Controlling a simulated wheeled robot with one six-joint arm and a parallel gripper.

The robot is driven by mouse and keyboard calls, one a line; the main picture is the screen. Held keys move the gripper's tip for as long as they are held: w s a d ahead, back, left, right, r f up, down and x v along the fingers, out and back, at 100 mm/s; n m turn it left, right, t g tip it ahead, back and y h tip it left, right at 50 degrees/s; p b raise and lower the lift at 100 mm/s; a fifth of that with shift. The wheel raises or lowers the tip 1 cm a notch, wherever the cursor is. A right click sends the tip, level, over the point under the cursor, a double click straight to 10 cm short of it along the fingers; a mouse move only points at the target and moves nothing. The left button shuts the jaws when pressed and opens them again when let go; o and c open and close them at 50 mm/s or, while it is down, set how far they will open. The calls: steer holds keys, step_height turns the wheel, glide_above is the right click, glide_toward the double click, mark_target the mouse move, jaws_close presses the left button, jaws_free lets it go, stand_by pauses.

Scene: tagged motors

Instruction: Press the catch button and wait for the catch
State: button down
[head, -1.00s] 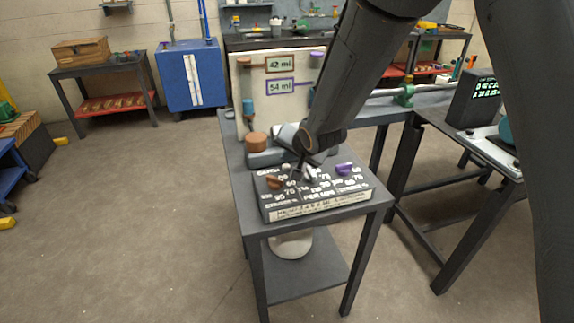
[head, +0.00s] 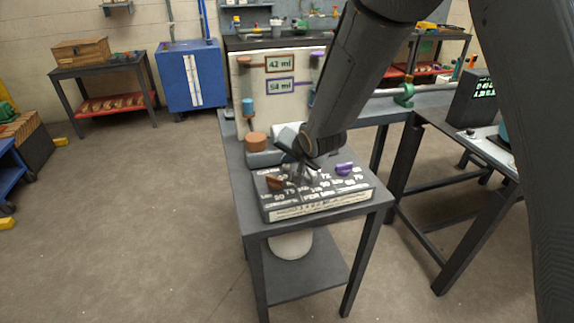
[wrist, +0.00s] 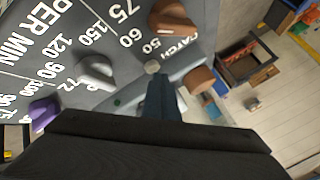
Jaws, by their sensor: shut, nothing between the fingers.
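The control panel (head: 320,205) is a dark box with white print on a grey table; it fills the upper left of the wrist view (wrist: 105,98). The word CATCH (wrist: 180,42) is printed near its edge. A small pale round button (wrist: 152,67) sits beside that word. My gripper (wrist: 156,80) is shut and empty, its tips right by the button; I cannot tell whether they touch it. In the head view my gripper (head: 300,170) points down over the panel's back part, and the button is hidden there.
Open floor lies left of the table.

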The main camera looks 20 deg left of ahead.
steer(key=shift+f, duration=0.2)
stand_by(0.4)
steer(key=shift+r+p, duration=0.6)
steer(key=shift+r, duration=0.2)
step_height(320, 180, up, 6)
steer(key=p, duration=0.5)
stand_by(0.5)
